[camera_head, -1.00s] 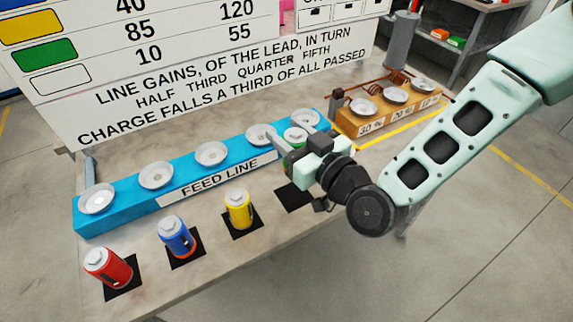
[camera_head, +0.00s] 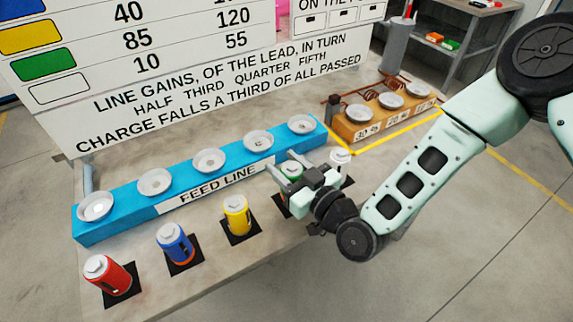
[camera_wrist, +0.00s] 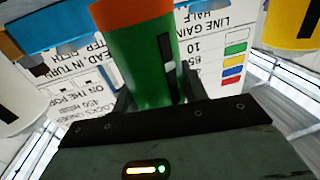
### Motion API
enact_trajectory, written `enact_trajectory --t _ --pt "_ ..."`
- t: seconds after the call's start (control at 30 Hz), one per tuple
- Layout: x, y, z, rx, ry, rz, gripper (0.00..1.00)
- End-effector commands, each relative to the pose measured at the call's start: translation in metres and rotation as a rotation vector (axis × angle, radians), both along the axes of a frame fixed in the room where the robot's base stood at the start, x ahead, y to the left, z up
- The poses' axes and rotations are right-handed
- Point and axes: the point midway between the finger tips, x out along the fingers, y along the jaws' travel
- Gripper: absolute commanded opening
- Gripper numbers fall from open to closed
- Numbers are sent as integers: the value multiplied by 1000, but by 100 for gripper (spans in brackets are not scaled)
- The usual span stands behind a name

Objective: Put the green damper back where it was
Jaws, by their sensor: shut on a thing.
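The green damper (camera_head: 292,171) is held upright between the fingers of my gripper (camera_head: 287,167), in front of the blue feed line. It fills the middle of the wrist view (camera_wrist: 143,62), green with an orange band at one end. A black pad (camera_head: 280,199) shows partly beneath and beside it, between the yellow and white dampers. My gripper covers much of the damper's lower part and the pad, so I cannot tell whether its base touches the pad.
Red (camera_head: 108,276), blue (camera_head: 175,244) and yellow (camera_head: 236,215) dampers stand on black pads to the left. A white damper (camera_head: 340,158) stands close on the right. The feed line (camera_head: 125,212) carries several empty-looking dishes. An orange block (camera_head: 376,124) with dishes is behind right.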

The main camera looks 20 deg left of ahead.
Motion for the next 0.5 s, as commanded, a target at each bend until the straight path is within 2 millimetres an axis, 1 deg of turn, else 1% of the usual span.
enact_trajectory --t 0.3,0.43,0.47,0.5 --pt "0 0 -10 2 -1 1 12" --pt "0 0 -9 2 -1 0 12" --pt "0 0 -10 0 0 0 48" --pt "0 0 -10 0 0 0 60"
